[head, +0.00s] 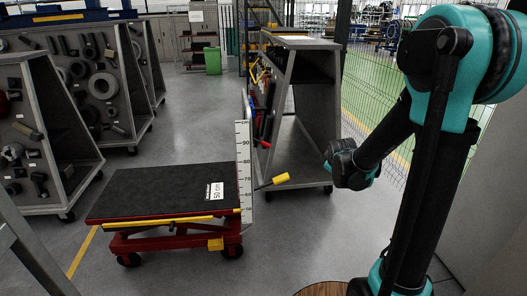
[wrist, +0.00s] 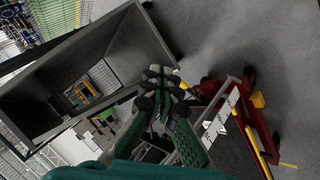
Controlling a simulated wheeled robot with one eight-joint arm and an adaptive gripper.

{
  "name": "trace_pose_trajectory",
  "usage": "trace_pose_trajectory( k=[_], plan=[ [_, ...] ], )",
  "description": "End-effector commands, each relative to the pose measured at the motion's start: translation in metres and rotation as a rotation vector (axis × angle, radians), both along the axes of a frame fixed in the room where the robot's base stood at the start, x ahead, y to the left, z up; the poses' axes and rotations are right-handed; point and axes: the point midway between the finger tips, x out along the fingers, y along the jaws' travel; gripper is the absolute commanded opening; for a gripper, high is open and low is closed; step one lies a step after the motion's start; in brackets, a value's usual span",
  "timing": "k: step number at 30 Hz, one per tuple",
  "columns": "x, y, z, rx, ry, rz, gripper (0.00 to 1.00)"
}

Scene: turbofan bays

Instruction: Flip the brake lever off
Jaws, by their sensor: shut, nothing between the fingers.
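A red lift cart (head: 170,236) with a black top (head: 150,190) stands left of my arm in the head view. A black lever with a yellow grip (head: 280,179) sticks out from its right end. A yellow block (head: 215,244) sits low by the near right wheel. I cannot tell which is the brake lever. In the wrist view the cart's red frame (wrist: 262,125) is right of my gripper (wrist: 162,78), with a yellow part (wrist: 257,99) beside it. My gripper is shut and empty, apart from the cart. Its fingertips are not clear in the head view.
A grey slanted rack (head: 309,140) stands behind the cart's right end. A white height scale (head: 244,165) rises at the cart's edge. Tool panels (head: 50,140) line the left. A wire fence (head: 375,110) runs behind my arm. The floor between cart and arm is clear.

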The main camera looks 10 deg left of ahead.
Motion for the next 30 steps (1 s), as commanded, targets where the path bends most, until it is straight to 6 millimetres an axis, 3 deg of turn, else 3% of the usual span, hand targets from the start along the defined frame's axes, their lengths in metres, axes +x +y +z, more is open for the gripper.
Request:
trace_pose_trajectory(
  k=[1,6,15,22,27,30],
  plan=[
    [0.025,0.011,-0.002,-0.050,-0.030,0.062,0.00],
    [0.098,0.050,-0.010,-0.254,-0.142,0.276,0.00],
    [0.200,0.136,-0.048,-0.645,-0.354,0.618,0.00],
    [0.248,0.212,-0.095,-0.967,-0.527,0.839,0.00],
    [0.263,0.264,-0.132,-1.191,-0.647,0.960,0.00],
    [0.265,0.285,-0.150,-1.293,-0.698,1.004,0.00]
  ],
)
